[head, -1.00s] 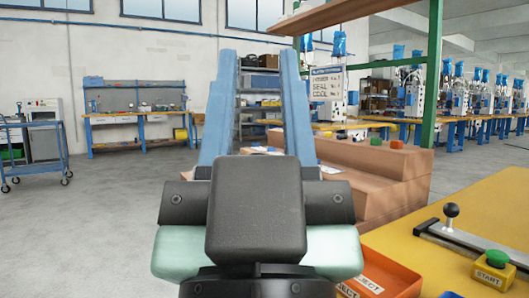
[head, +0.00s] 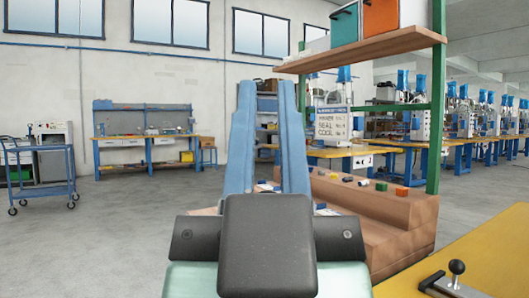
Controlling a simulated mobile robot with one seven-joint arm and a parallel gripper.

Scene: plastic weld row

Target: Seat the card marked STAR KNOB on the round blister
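My gripper (head: 267,88) points away from the head camera, with two long blue fingers beyond a dark block. A gap shows between the fingers, with background shelving visible through it and nothing seen held. A stepped brown stand (head: 400,232) lies ahead, partly hidden behind my gripper. It bears several small coloured pieces, including an orange one (head: 402,191) and a green one (head: 381,186), and some pale cards or labels. No lettering on them is legible, so I cannot tell the STAR KNOB card. I cannot make out the round blister.
A yellow table (head: 480,250) with a black-knobbed lever (head: 456,268) is at the lower right. A wooden shelf (head: 365,51) on a green post (head: 437,110) hangs above the stand, carrying an orange box (head: 381,16). Open grey floor (head: 110,240) lies left, with a blue cart (head: 40,170).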

